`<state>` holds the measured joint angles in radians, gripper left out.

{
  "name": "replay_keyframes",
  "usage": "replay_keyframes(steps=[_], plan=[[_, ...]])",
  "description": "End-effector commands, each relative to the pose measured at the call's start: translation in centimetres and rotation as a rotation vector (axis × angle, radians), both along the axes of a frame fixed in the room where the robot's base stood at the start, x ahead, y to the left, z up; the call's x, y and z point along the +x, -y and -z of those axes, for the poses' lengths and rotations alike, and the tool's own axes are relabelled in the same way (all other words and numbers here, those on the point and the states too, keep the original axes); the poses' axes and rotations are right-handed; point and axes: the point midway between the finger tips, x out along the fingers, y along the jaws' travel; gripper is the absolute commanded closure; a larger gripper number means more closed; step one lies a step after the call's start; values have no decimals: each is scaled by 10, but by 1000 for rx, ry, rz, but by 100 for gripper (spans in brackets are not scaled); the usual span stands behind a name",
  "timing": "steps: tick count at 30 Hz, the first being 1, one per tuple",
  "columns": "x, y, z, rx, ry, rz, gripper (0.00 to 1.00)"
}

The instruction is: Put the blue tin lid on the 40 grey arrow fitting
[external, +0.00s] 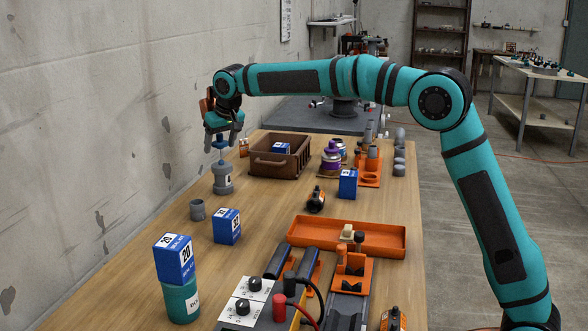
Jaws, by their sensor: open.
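A grey fitting (222,180) with a dark mark on a pale label stands upright on the wooden table at the left, near the wall. A small blue piece, which looks like the blue tin lid (221,143), is at the top of its narrow neck. Whether it rests fully on the neck is too small to tell. My gripper (222,142) points down over the fitting, its fingers open on either side of the blue piece. The number and arrow on the fitting cannot be read clearly.
A brown crate (255,166) stands just right of the fitting. A small grey cup (197,210) and a blue box (228,227) are in front. A teal tin (182,304) bears another blue box (174,259). An orange tray (380,239) lies right. Some table between is bare.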

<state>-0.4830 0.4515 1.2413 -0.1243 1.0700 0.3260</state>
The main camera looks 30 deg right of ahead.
Motion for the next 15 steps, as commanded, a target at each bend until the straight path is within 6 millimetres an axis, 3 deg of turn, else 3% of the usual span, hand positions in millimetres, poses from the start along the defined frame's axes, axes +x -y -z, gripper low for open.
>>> replay_keyframes(steps=[9, 15], plan=[[-23, 5, -57, 1, 0, 0, 33], [-34, 7, -82, 1, -1, 0, 33]])
